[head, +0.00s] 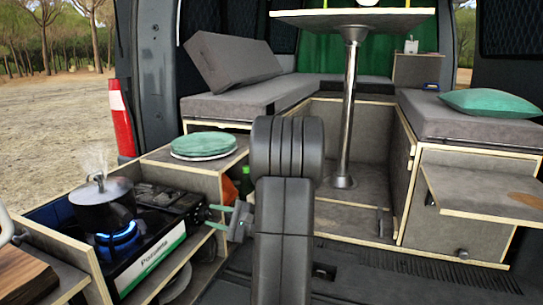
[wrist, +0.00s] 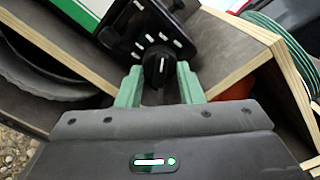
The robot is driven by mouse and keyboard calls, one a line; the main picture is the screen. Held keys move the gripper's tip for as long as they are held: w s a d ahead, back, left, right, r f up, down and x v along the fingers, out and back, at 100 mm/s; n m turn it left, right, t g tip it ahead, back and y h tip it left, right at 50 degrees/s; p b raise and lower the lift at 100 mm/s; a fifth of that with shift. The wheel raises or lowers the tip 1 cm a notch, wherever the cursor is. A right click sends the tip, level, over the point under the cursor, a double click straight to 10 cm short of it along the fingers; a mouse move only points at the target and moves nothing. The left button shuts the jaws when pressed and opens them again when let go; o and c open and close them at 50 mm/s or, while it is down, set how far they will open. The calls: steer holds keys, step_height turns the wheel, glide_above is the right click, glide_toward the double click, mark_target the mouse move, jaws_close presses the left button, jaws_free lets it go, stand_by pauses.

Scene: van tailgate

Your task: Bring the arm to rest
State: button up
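My gripper (head: 209,216) is at the right end of the camping stove (head: 152,262), with its green fingers pointing left toward the stove. In the wrist view the two fingers of my gripper (wrist: 160,76) stand apart. The stove's black knob (wrist: 157,68) lies between them, with a visible gap on each side. The gripper is open and holds nothing. My dark arm stands in the middle of the head view and hides part of the van floor.
A blue flame (head: 122,239) burns under a steaming dark pot (head: 103,205). Green plates (head: 204,145) are stacked on the wooden counter behind the stove. A table post (head: 349,110) stands behind my arm. A fold-out shelf (head: 480,192) juts out at right.

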steer(key=n+b, duration=0.4)
steer(key=shift+f, duration=0.25)
steer(key=n+b, duration=0.3)
steer(key=n, duration=0.1)
steer(key=n+b, duration=0.3)
steer(key=shift+n, duration=0.4)
steer(key=shift+r+n+b, duration=0.2)
steer(key=shift+n+b, duration=0.8)
steer(key=shift+n, duration=0.4)
